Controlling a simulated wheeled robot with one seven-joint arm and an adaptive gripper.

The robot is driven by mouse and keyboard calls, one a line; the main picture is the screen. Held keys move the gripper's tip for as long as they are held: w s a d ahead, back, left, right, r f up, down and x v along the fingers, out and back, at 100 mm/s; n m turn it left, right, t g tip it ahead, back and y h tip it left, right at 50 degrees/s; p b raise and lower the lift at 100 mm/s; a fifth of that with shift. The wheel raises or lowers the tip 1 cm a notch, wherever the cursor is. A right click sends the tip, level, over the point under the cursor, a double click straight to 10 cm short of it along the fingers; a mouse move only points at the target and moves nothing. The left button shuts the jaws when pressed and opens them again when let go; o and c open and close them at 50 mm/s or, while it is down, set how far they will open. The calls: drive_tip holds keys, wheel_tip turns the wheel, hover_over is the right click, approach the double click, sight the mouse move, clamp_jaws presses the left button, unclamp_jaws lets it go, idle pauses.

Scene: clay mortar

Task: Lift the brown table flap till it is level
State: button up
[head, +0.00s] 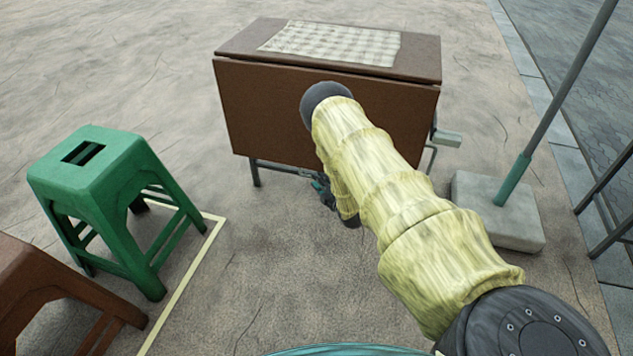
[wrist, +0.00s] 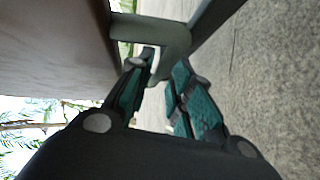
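The brown table flap (head: 265,115) hangs straight down from the hinge side of the brown table (head: 425,60). My gripper (head: 322,188) is low, by the flap's lower edge near its middle. My forearm hides part of the flap. A broad brownish surface, apparently the flap (wrist: 55,45), lies beside the left finger. I cannot tell whether they touch.
A checked cloth (head: 330,42) lies on the tabletop. A green stool (head: 95,170) and a brown stool (head: 50,285) stand at left, near a pale painted line (head: 185,280). A pole in a concrete base (head: 490,205) stands at right. The paving before the table is clear.

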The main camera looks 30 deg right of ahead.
drive_tip(key=shift+w+d+f+b, duration=0.1)
drive_tip(key=shift+w+b, duration=0.05)
drive_tip(key=shift+w, duration=0.55)
drive_tip(key=shift+w+f+b, duration=0.1)
drive_tip(key=shift+w+b, duration=0.05)
drive_tip(key=shift+w, duration=0.5)
clamp_jaws()
drive_tip(key=shift+s, duration=0.1)
